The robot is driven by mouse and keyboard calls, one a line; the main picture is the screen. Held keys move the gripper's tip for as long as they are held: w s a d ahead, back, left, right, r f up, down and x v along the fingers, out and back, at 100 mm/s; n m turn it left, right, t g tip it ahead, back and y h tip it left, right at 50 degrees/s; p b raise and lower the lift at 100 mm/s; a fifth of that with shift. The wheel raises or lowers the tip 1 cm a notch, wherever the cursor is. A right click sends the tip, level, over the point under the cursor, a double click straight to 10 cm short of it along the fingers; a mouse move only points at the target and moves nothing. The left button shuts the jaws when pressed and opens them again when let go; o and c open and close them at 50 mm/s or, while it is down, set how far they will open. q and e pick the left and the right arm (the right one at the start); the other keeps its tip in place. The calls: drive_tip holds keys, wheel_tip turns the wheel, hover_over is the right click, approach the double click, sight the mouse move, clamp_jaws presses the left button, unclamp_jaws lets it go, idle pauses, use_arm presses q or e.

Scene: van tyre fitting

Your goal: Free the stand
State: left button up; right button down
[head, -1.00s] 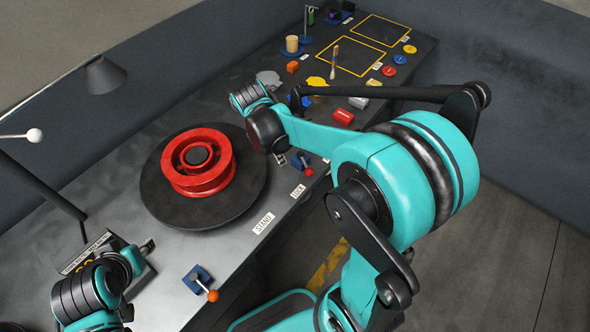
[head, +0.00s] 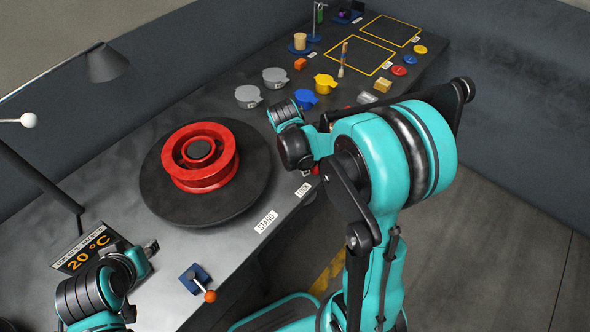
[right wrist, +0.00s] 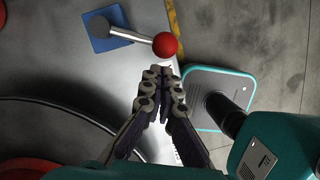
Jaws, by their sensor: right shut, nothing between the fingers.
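The stand is a black round turntable (head: 235,200) carrying a red wheel rim (head: 225,172). A lever with an orange ball (head: 210,296) on a blue base stands near the STAND label (head: 266,222). A second lever's red ball (right wrist: 165,45) shows in the right wrist view, its stem leaning right from a blue base (right wrist: 108,22). My right gripper (right wrist: 163,76) is shut and empty, its fingertips just short of that ball; I cannot tell if they touch. In the head view my right wrist mostly hides this lever. My left gripper (head: 143,254) is at lower left, its jaws unclear.
The LOCK label (head: 303,189) is on the bench's front edge. A lamp (head: 105,63) is at the left.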

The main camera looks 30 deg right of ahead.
drive_tip(key=shift+d, duration=0.25)
use_arm(q)
drive_tip(key=shift+f, duration=0.1)
